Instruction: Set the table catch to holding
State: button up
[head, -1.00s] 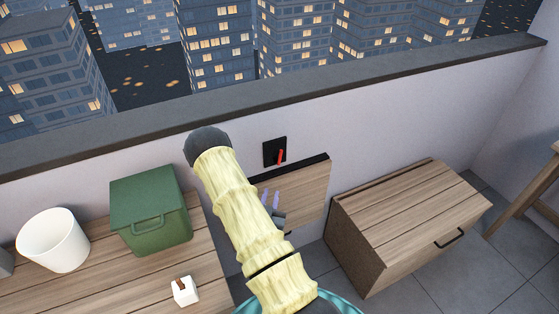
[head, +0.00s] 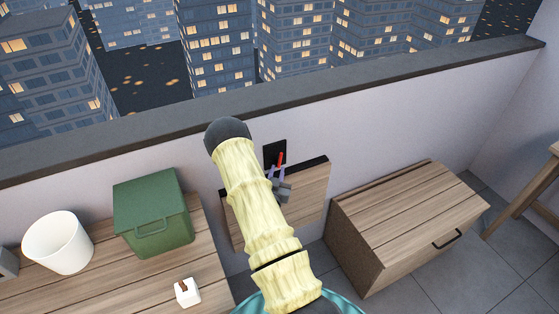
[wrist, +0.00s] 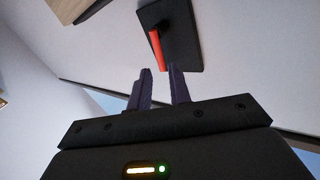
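The table catch is a black plate (head: 269,149) on the pale wall with a red lever (head: 281,158), just above a folded-down wooden table leaf (head: 308,190). In the wrist view the plate (wrist: 184,38) carries the red lever (wrist: 156,48), whose free end points toward my fingers. My gripper (head: 275,171) is at the lever's lower end in the head view. In the wrist view my gripper (wrist: 160,72) has its two purple fingers apart, with the lever's tip near the gap between them. I cannot tell whether they touch it. My arm hides part of the leaf.
A wooden chest (head: 405,215) with a black handle stands to the right. On the left a wooden table (head: 115,275) holds a green bin (head: 153,213), a white bucket (head: 58,243) and a small white block (head: 187,292). A dark ledge (head: 350,84) tops the wall.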

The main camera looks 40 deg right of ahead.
aim_at(280, 160)
jog(key=x, duration=0.5)
jog(key=shift+w+d+p, duration=0.25)
jog(key=shift+p, duration=0.1)
grip_shut()
